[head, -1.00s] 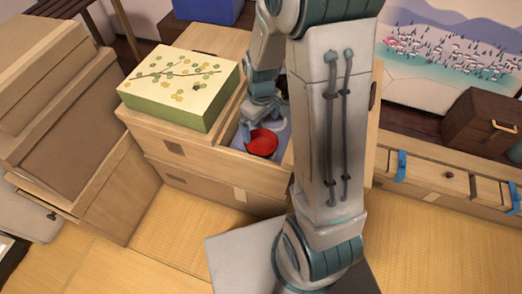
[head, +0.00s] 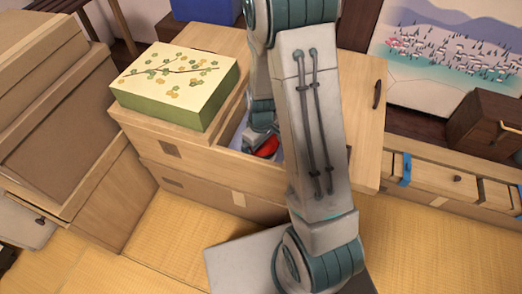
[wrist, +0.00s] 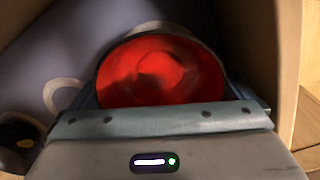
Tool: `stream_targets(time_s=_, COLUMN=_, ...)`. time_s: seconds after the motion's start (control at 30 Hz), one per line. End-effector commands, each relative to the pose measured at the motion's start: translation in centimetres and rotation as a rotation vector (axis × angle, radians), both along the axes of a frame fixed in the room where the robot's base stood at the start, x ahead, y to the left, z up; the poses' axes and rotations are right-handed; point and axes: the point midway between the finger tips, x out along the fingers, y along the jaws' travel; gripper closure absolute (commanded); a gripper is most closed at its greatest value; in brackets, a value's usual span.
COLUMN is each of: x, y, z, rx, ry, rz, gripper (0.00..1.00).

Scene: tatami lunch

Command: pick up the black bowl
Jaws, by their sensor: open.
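The bowl (wrist: 160,72), red inside with a dark outer wall, lies in an open wooden compartment. In the head view only a red part of it (head: 267,147) shows beside my arm. My gripper (wrist: 160,96) is open and down in the compartment, close over the bowl. In the wrist view the bowl fills the space in front of the palm, between the two fingers. The palm hides the bowl's near edge, and I cannot tell whether the fingers touch it.
The compartment's wooden walls (wrist: 285,50) stand close on the right. A pale ring-shaped thing (wrist: 58,95) and a dark round thing (wrist: 18,132) lie to the left. A green patterned box (head: 176,84) stands on the cabinet beside the opening. Stacked boxes (head: 45,80) are at far left.

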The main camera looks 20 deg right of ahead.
Motion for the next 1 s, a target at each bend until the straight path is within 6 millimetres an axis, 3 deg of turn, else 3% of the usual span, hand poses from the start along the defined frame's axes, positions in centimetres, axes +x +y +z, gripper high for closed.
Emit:
stream_targets(time_s=0.13, x=0.0, y=0.0, z=0.1, rx=0.0, ry=0.0, rz=0.0, gripper=0.0)
stream_targets(time_s=0.27, x=0.0, y=0.0, z=0.1, rx=0.0, ry=0.0, rz=-0.001, gripper=0.3)
stream_targets(time_s=0.6, x=0.0, y=0.0, z=0.8, rx=0.001, ry=-0.001, rz=-0.001, gripper=0.3)
stream_targets(time_s=1.0, x=0.1, y=0.0, z=8.4, rx=0.0, ry=-0.004, rz=-0.001, gripper=0.3)
